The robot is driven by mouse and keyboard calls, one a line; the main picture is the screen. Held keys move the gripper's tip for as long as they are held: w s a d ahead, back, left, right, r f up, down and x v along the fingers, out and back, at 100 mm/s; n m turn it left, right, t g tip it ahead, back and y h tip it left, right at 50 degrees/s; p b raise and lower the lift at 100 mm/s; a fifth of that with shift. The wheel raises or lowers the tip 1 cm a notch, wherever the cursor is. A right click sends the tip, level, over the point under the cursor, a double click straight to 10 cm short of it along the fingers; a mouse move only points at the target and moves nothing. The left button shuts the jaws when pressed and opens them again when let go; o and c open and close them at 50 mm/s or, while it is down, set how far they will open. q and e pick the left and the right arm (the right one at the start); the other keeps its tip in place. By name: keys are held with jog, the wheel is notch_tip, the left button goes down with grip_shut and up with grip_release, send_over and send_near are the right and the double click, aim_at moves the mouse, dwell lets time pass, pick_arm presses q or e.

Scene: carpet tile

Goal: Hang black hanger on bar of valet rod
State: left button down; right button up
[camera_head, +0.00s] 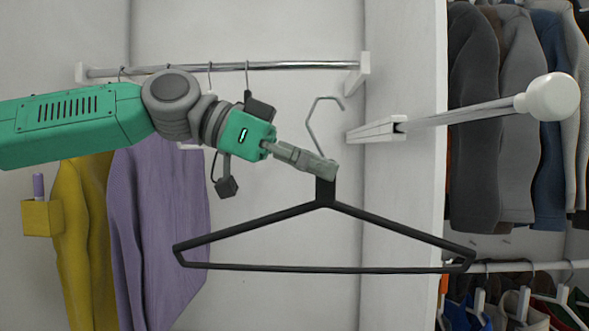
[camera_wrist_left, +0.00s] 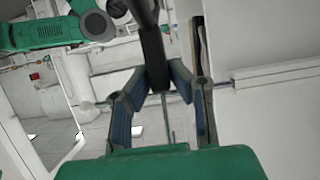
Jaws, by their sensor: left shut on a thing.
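The black hanger (camera_head: 300,268) hangs in the air in the head view, bar down and close to level. My left gripper (camera_head: 325,170) is shut on the neck of the black hanger, just below its metal hook (camera_head: 312,125). In the left wrist view the black hanger (camera_wrist_left: 153,50) runs up between the fingertips of my left gripper (camera_wrist_left: 160,75). The valet rod (camera_head: 460,113) sticks out from the wall, with a white round knob at its end. The hook is left of the rod's white mount and appears apart from the bar. My right gripper is not in view.
A closet rail (camera_head: 220,67) behind my left arm carries a purple garment (camera_head: 160,230) and a yellow one (camera_head: 82,240). Jackets (camera_head: 500,120) hang at the right, with more hangers on a lower rail (camera_head: 530,266). A white panel edge (camera_head: 405,220) stands below the valet rod.

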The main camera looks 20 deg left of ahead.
pick_arm(q)
jog(key=w+d, duration=0.1)
jog(key=d, duration=0.3)
jog(key=w+d, duration=0.1)
jog(key=d, duration=0.3)
jog(key=w+d, duration=0.2)
jog(key=d, duration=0.2)
jog(key=shift+d, duration=0.4)
jog(key=shift+f, duration=0.45)
jog(key=shift+a+f+b, duration=0.1)
jog(key=shift+f+b, duration=0.4)
jog(key=shift+f, duration=0.05)
jog(key=c, duration=1.4)
grip_release()
